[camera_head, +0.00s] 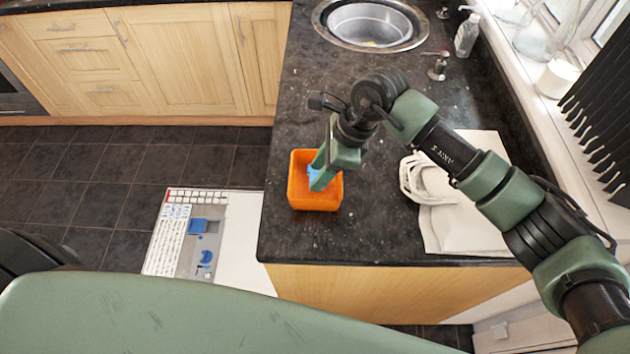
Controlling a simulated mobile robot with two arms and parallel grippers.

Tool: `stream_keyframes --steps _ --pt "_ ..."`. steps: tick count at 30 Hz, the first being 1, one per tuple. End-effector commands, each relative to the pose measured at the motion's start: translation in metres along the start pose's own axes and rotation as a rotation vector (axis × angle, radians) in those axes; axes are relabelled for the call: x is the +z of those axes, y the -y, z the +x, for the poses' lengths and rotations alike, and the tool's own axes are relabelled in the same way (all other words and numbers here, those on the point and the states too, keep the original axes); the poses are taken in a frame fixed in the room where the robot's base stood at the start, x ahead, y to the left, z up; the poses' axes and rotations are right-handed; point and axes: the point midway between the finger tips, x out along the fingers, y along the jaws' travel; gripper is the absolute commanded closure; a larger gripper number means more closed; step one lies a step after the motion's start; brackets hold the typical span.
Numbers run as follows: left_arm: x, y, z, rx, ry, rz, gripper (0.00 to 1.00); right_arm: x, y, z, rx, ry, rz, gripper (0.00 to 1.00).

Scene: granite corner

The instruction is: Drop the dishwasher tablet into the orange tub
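The orange tub (300,197) stands open on the dark granite worktop, near its left edge. My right gripper (318,174) points down over the tub, with its fingertips at or inside the tub's opening. A small light-blue piece, which looks like the dishwasher tablet (313,171), shows between the fingers, partly hidden by them. The fingers appear shut on it. The gripper hides part of the tub's right side and inside. My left gripper is not in view.
A white paper bag (465,210) lies right of the tub, under my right arm. A soap bottle (467,35) stands near the windowsill.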

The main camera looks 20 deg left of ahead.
Motion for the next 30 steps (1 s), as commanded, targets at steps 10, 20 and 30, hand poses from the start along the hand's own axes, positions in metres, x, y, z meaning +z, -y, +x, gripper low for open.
stream_keyframes --steps 10,20,30 --pt "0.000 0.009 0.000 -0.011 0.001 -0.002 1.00 -0.001 0.000 0.000 0.000 -0.001 0.001 0.43" --pt "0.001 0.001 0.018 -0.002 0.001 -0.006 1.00 -0.003 0.001 -0.039 -0.005 -0.001 0.000 0.43" --pt "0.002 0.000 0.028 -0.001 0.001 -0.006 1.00 -0.002 0.000 -0.077 0.000 -0.001 0.002 0.43"
